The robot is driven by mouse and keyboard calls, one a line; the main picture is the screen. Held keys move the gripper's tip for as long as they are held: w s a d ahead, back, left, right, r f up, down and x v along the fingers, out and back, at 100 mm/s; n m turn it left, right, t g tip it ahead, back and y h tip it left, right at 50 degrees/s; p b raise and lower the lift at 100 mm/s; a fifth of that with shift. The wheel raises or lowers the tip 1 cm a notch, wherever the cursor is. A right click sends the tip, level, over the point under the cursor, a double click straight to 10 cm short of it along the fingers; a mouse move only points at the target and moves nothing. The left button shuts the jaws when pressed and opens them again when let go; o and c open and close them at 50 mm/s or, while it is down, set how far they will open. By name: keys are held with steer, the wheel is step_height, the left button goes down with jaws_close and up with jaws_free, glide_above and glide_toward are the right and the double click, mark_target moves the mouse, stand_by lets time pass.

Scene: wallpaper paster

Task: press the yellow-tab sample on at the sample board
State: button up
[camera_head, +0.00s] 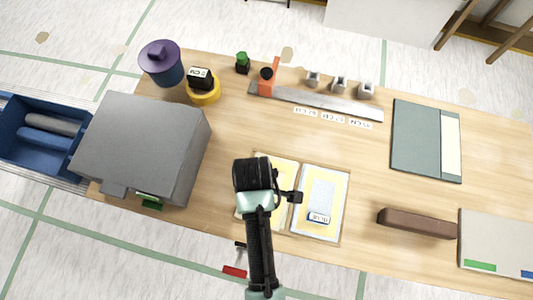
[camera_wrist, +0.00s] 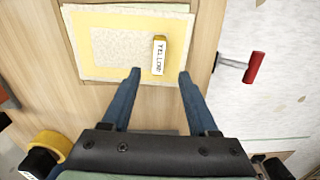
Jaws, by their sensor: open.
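The sample board (camera_head: 345,190) lies on the table with two yellow-edged panels side by side. The right panel carries a pale sheet with a blue-lettered tab (camera_head: 319,218). My gripper (camera_head: 253,176) is over the left panel and hides much of it. In the wrist view, the yellow-tab sample (camera_wrist: 118,48) is a cream, speckled sheet on a yellow panel. Its yellow tab (camera_wrist: 159,55), lettered YELLOW, is near the sheet's right end. My gripper (camera_wrist: 159,76) is open, its fingertips either side of the line to the tab, with nothing visible between them. Whether they touch the board cannot be told.
A grey box (camera_head: 143,148) stands left of the board. A brown block (camera_head: 416,223) lies to its right. A red-handled tool (camera_wrist: 254,68) sticks out past the table's front edge. A metal straightedge (camera_head: 330,102) and several small items are at the back.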

steer(key=f, duration=0.2)
steer(key=d+f, duration=0.1)
steer(key=f, duration=0.1)
steer(key=shift+f, duration=0.65)
jaws_close()
